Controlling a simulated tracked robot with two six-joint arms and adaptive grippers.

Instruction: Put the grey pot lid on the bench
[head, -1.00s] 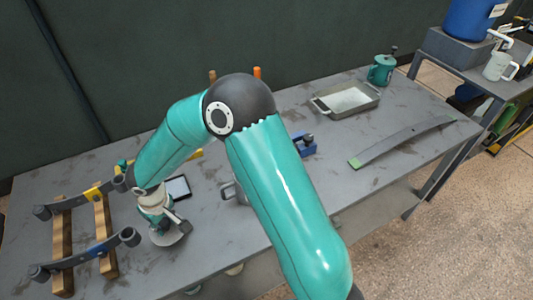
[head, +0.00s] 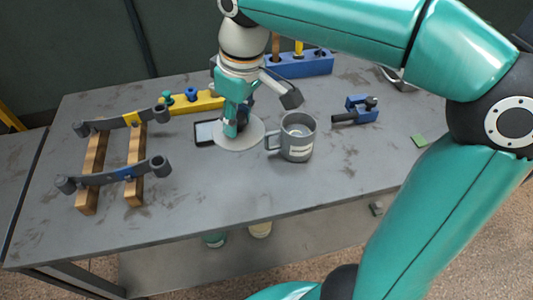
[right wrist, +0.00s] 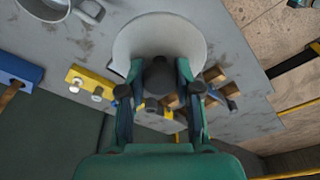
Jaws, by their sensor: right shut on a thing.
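The grey pot lid (head: 246,138) is a flat, round disc with a dark knob (right wrist: 159,76). My right gripper (head: 232,128) comes down on it from above and is shut on the knob. In the right wrist view the lid (right wrist: 158,34) lies just beyond the fingertips (right wrist: 160,85), with the knob between them. The lid is over the grey bench (head: 220,185), close to the left of a grey mug; I cannot tell whether it touches the bench. My left gripper is not in view.
The grey mug (head: 298,140) stands right of the lid. A dark tablet (head: 204,133) and a yellow block (head: 195,105) are behind-left. Curved springs (head: 115,172) rest on wooden bars at left. A blue clamp (head: 360,108) is at right. The front middle is clear.

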